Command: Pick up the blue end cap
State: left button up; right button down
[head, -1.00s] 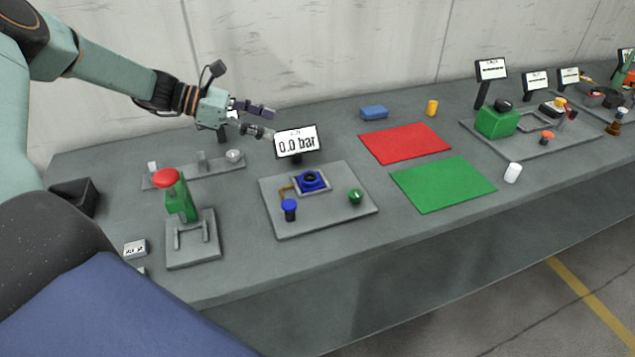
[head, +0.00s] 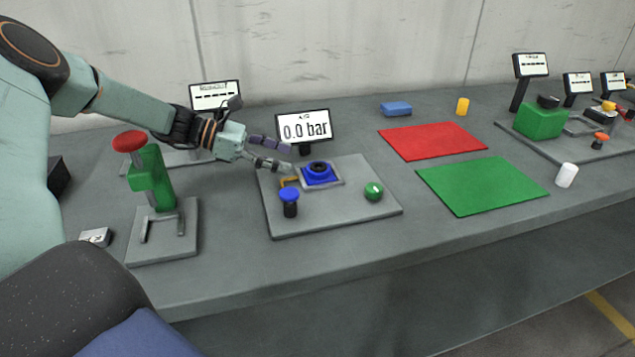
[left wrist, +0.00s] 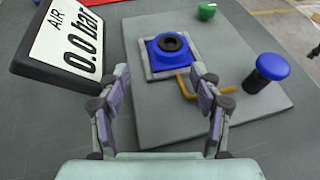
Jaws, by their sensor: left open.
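A blue part with a round black centre (head: 319,172), which I take to be the end cap, sits in a square grey frame on a grey plate (head: 345,210). It also shows in the left wrist view (left wrist: 168,48), ahead of the fingers. My left gripper (head: 288,157) is open, just left of the blue part and above the plate's back left edge. Its two fingers (left wrist: 160,82) stand apart with nothing between them. My right gripper is out of view.
On the plate are a blue knob (head: 289,195) on a black post, a green knob (head: 373,191) and a brass pipe (head: 288,181). A display (head: 304,127) reading 0.0 bar stands close behind. A red-topped green press (head: 148,178) is left. Red (head: 433,141) and green (head: 482,185) mats lie right.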

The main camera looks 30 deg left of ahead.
aim_at(317, 165)
pick_arm(q)
jog(key=d, duration=0.2)
jog(key=d+b, duration=0.1)
jog(key=shift+w+d, duration=0.35)
jog(key=shift+w, duration=0.05)
jog(key=shift+w+d+f+b, duration=0.6)
jog(key=shift+w+d+f, duration=0.4)
jog(key=shift+w, duration=0.25)
jog(key=shift+w+d, duration=0.1)
jog(key=shift+d, duration=0.05)
jog(key=shift+d+r, duration=0.25)
jog(key=shift+d, duration=0.3)
jog(key=shift+w+a+f, duration=0.1)
jog(key=shift+a+f, duration=0.1)
jog(key=shift+a, duration=0.1)
jog(key=shift+c, duration=1.9)
jog(key=shift+d+r, duration=0.15)
jog(key=c, duration=0.8)
jog(key=shift+c, duration=0.7)
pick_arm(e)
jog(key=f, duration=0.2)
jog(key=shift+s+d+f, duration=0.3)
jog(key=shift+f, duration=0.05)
